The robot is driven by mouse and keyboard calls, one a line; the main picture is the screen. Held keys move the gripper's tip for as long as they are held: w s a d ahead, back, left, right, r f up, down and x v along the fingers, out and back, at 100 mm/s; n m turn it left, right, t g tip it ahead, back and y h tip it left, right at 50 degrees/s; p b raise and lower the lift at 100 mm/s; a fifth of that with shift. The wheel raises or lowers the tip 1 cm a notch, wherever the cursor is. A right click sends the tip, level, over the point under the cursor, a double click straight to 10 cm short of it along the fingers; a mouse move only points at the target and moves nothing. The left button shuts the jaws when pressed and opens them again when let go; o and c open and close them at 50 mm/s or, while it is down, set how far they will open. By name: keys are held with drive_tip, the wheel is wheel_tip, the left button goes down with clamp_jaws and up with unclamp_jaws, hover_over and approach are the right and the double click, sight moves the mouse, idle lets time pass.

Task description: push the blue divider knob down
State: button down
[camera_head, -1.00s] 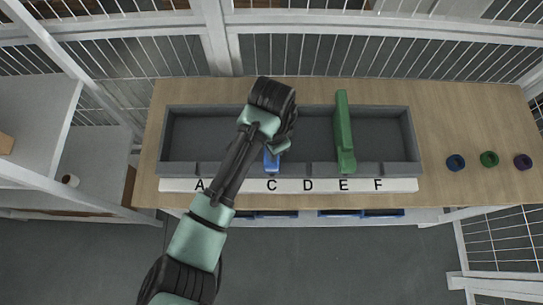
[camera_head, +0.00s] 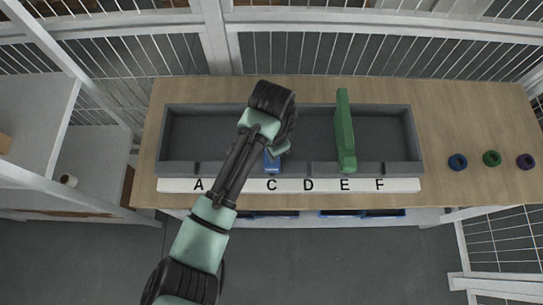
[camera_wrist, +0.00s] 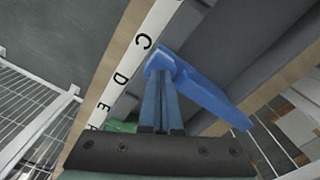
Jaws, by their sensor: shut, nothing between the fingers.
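The blue divider (camera_head: 272,163) stands in the grey tray (camera_head: 217,168) at the letter C, mostly hidden behind my arm in the head view. In the wrist view the blue divider (camera_wrist: 212,92) runs away to the right from its knob (camera_wrist: 160,62). My gripper (camera_wrist: 160,78) is shut, with its fingertips at the knob. They appear to touch it, but I cannot be sure. In the head view my gripper (camera_head: 278,149) is over the divider's front end.
A green divider (camera_head: 344,130) stands at the letter E. A white strip (camera_head: 325,185) with letters runs along the tray's front.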

drive_tip(key=shift+f+b, duration=0.5)
drive_tip(key=shift+f, duration=0.35)
drive_tip(key=shift+r, duration=0.2)
wheel_tip(320, 180, up, 9)
drive_tip(key=p, duration=0.9)
